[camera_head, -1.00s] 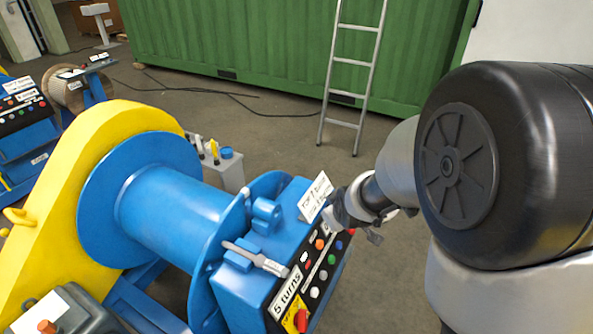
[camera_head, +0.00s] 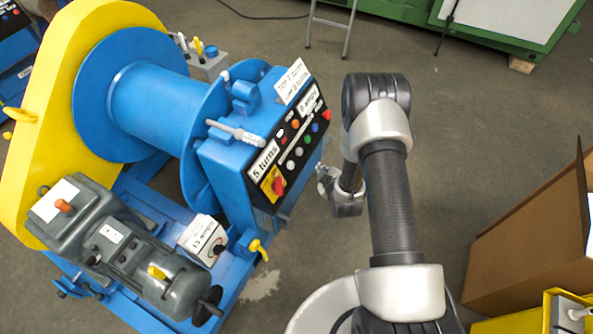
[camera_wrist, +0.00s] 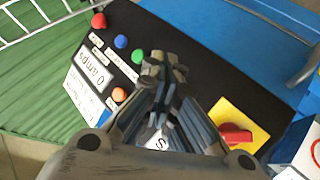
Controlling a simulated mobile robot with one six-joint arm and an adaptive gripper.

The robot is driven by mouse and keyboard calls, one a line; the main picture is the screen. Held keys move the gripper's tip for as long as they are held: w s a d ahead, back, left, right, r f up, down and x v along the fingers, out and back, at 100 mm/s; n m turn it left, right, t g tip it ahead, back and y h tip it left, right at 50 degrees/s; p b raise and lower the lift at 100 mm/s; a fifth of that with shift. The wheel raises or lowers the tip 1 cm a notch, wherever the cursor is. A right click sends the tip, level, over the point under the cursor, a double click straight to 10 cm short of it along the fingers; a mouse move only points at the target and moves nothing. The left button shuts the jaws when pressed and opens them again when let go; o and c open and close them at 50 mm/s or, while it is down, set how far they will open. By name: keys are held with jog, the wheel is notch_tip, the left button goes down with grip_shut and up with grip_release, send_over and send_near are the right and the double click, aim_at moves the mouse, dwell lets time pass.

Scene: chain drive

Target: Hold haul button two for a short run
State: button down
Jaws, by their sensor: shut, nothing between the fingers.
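The black control panel (camera_head: 290,142) sits on the sloped top of the blue winch housing. It bears red (camera_head: 326,114), blue (camera_head: 315,127), green (camera_head: 307,139), orange (camera_head: 294,124) and white (camera_head: 290,165) buttons. Their small labels are too small to read, so I cannot tell which is haul button two. My gripper (camera_head: 323,178) is shut and empty, at the panel's right side in the head view. In the wrist view its fingertips (camera_wrist: 163,66) appear in front of the panel, close to the green button (camera_wrist: 137,56). They hide several buttons; contact cannot be told.
A red rotary knob on a yellow plate (camera_head: 272,184) is at the panel's near end. A grey handle-like tool (camera_head: 236,132) lies on the housing left of the panel. The drum (camera_head: 160,95) is further left. A cardboard box (camera_head: 530,235) stands right; floor between is clear.

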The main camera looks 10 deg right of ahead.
aim_at(291, 165)
jog(key=shift+f, duration=0.2)
jog(key=w+a+f+b, duration=0.4)
jog(key=a, duration=0.2)
jog(key=shift+w+a, duration=0.2)
jog(key=shift+w, duration=0.05)
dwell(0.4)
dwell(1.3)
jog(key=shift+w+a+f+b, duration=0.1)
jog(key=shift+w+a+b, duration=0.2)
jog(key=shift+b, duration=0.15)
